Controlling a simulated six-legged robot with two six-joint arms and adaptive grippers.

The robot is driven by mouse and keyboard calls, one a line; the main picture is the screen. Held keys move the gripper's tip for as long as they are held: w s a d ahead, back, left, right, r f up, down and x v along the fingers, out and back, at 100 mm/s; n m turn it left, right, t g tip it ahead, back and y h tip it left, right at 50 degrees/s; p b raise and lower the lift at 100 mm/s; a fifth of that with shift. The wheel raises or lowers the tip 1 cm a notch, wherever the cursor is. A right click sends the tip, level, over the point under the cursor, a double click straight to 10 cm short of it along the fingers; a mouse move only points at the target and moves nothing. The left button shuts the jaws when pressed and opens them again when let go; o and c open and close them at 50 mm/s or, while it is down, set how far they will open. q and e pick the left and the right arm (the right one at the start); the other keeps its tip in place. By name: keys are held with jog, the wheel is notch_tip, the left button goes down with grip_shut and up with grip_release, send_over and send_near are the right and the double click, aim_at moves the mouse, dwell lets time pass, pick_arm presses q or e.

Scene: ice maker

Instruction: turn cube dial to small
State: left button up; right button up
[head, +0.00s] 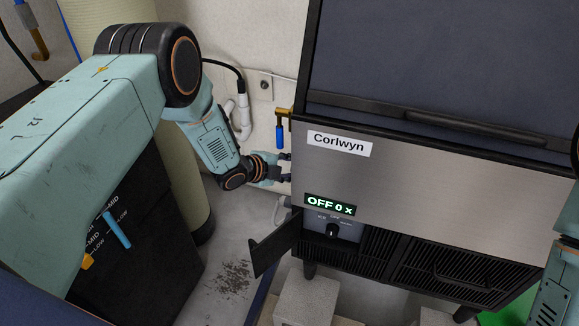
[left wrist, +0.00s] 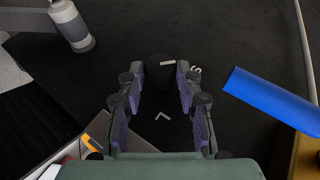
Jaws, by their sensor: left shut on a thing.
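The cube dial (left wrist: 158,78) is a black round knob with a short white mark, on a black panel (left wrist: 236,135). The mark lies roughly sideways in the left wrist view, its right end towards a white S-like letter (left wrist: 195,72). An L-like letter (left wrist: 162,116) shows below the knob. My left gripper (left wrist: 162,80) is shut on the knob, one finger on each side. In the head view my left gripper (head: 287,167) is at the left side of the ice maker (head: 430,185), and the knob is hidden. My right gripper is out of view.
A blue valve handle (head: 280,137) is just above my left gripper, and on the right in the left wrist view (left wrist: 270,98). An open black flap (head: 275,243) stands beside a front knob (head: 332,231). The display (head: 330,205) reads "OFF 0 x".

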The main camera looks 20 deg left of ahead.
pick_arm(q)
jog(key=o, duration=1.2)
jog(key=shift+c, duration=0.2)
jog(key=v, duration=1.2)
jog(key=shift+s, duration=0.1)
